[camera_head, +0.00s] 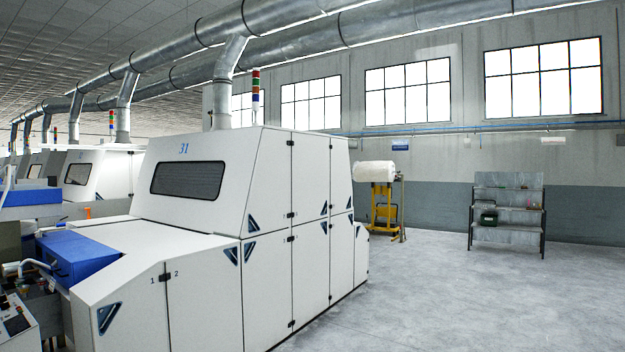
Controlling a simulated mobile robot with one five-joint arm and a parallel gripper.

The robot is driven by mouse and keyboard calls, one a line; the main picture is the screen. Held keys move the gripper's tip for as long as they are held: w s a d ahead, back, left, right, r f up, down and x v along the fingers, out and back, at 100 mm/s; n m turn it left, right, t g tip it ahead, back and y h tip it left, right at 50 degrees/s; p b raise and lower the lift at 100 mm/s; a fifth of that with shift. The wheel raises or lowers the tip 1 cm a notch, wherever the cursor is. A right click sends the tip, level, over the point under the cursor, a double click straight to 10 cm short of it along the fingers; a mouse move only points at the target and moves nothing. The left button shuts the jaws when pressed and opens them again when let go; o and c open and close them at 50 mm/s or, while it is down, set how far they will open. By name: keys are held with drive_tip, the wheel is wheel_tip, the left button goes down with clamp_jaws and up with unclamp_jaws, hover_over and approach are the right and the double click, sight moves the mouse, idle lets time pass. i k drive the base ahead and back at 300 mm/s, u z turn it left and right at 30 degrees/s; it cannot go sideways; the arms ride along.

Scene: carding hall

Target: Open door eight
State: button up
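A white carding machine (205,235) marked 31 fills the left and middle of the view. Its near low panels bear the small numbers 1 and 2, at door 1 (130,312) and door 2 (205,300). Further tall and low doors line its right side, among them an upper door (310,180) and a lower door (308,270). They have dark hinges and blue-black triangular handles, and all look shut. Their small numbers are too faint to read, so I cannot tell which is door eight. My gripper is not in view.
Clear grey floor (450,300) lies right of the machine. A yellow stand with a white roll (376,172) is behind it. A metal shelf rack (508,212) stands near the back wall. A blue-topped unit (85,255) adjoins the machine at left.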

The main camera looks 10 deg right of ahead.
sight(310, 152)
drive_tip(key=z, duration=0.3)
drive_tip(key=i, duration=1.2)
drive_tip(key=z, duration=0.5)
drive_tip(key=i, duration=2.3)
drive_tip(key=z, duration=0.15)
drive_tip(key=i, duration=2.2)
drive_tip(key=u, duration=0.9)
drive_tip(key=i, duration=1.8)
drive_tip(key=u, duration=0.8)
drive_tip(key=i, duration=0.8)
drive_tip(key=u, duration=0.3)
